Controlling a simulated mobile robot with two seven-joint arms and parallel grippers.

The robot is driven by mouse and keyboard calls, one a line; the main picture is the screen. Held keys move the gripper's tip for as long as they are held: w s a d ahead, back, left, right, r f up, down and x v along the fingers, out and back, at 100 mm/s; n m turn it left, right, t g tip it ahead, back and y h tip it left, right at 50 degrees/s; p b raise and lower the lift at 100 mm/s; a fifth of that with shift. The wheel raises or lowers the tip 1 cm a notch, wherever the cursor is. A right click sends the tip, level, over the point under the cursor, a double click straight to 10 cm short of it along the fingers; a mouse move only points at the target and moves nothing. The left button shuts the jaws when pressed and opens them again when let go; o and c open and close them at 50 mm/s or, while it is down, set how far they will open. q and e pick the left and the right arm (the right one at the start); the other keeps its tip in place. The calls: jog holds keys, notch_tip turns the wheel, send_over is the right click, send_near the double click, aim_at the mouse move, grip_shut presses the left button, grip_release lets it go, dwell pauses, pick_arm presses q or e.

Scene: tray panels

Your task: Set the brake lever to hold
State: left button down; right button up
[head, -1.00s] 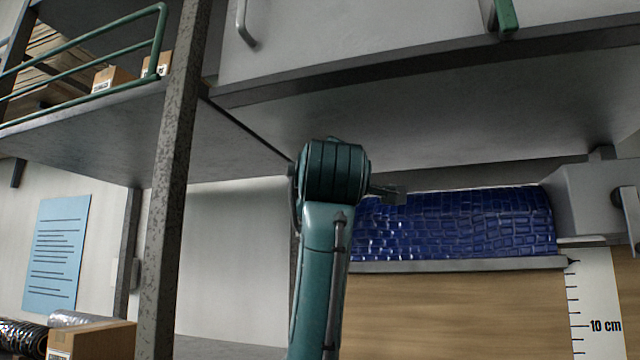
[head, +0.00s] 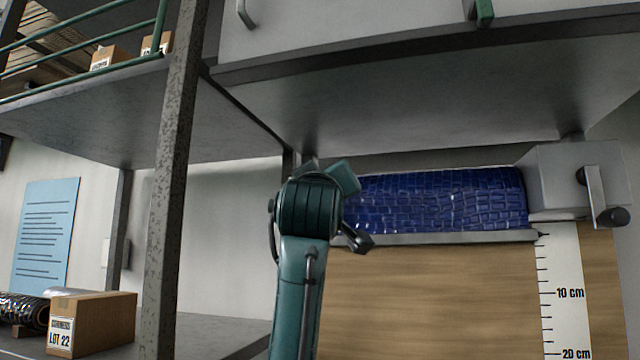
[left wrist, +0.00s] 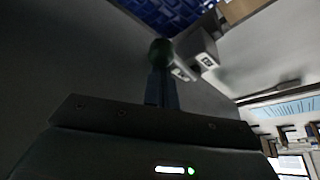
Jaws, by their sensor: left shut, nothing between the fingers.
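In the left wrist view a dark green round knob (left wrist: 160,52) shows just past the tips of my left gripper (left wrist: 161,82). It looks like the end of the brake lever, but its stem is hidden. I cannot tell whether the fingers touch it. A grey housing (left wrist: 200,45) with small white labels stands beside it; the labels are too small to read. My arm hides the roll's left end there. My right gripper is not in view.
A grey box (head: 562,180) with a crank (head: 597,198) stands at the roll's right end. A cm scale (head: 563,290) runs down the wooden panel (head: 430,300). A grey shelf (head: 430,110) hangs above, and a post (head: 172,180) stands left.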

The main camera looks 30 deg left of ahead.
pick_arm(q)
notch_tip(320, 180, down, 2)
jog(key=m+t+h+b, duration=0.1)
jog(key=m+h, duration=0.1)
jog(key=m, duration=0.2)
jog(key=shift+a, duration=0.15)
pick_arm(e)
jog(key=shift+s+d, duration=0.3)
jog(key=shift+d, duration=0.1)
pick_arm(q)
jog(key=shift+f, duration=0.15)
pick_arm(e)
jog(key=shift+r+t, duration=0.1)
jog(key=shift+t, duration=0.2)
pick_arm(q)
jog(key=shift+a, duration=0.1)
